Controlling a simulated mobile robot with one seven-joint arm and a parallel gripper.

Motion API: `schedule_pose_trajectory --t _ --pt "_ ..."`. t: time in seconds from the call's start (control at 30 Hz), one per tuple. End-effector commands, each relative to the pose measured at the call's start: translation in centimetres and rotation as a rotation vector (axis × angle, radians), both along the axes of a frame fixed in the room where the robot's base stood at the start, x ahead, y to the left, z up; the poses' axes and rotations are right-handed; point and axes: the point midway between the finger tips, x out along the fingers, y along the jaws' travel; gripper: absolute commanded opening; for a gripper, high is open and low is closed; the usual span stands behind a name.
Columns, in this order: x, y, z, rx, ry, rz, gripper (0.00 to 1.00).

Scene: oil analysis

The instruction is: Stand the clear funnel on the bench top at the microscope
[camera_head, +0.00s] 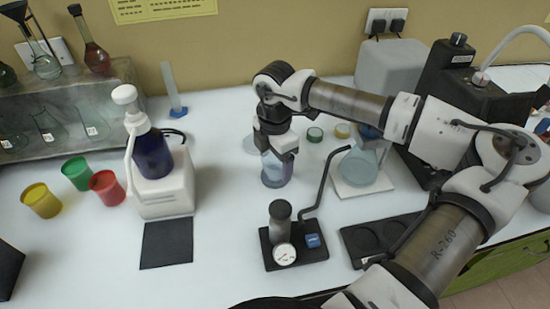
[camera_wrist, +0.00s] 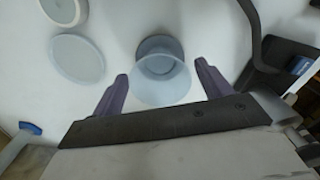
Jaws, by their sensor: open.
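The clear, bluish funnel (camera_head: 277,172) stands on the white bench top below my gripper (camera_head: 279,153). In the wrist view the funnel (camera_wrist: 162,88) shows its wide, round mouth, with a round blue-grey part behind it. My gripper (camera_wrist: 161,72) is open, with one purple finger on each side of the funnel. I see a gap on both sides; the height of the fingers against the funnel is hard to tell. My gripper hides the funnel's upper part in the head view. I cannot make out a microscope for certain; a dark machine (camera_head: 449,78) stands at the back right.
A black stand with a gauge and bent rod (camera_head: 297,256) is in front of the funnel. A glass flask on a white plate (camera_head: 360,167) stands to its right. A white pump-topped dispenser (camera_head: 165,190) and coloured cups (camera_head: 108,188) are left. Bench front left is mostly clear.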

Motion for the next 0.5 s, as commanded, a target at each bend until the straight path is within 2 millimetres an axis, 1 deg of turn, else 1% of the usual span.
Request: schedule_pose_trajectory --t 0.1,0.17,0.5 --pt "0.1 0.0 0.7 -0.001 -0.002 -0.001 0.78" --pt "0.1 0.0 1.6 -0.002 -0.005 -0.001 0.78" --pt "0.1 0.0 8.9 -0.001 -0.003 -0.003 0.78"
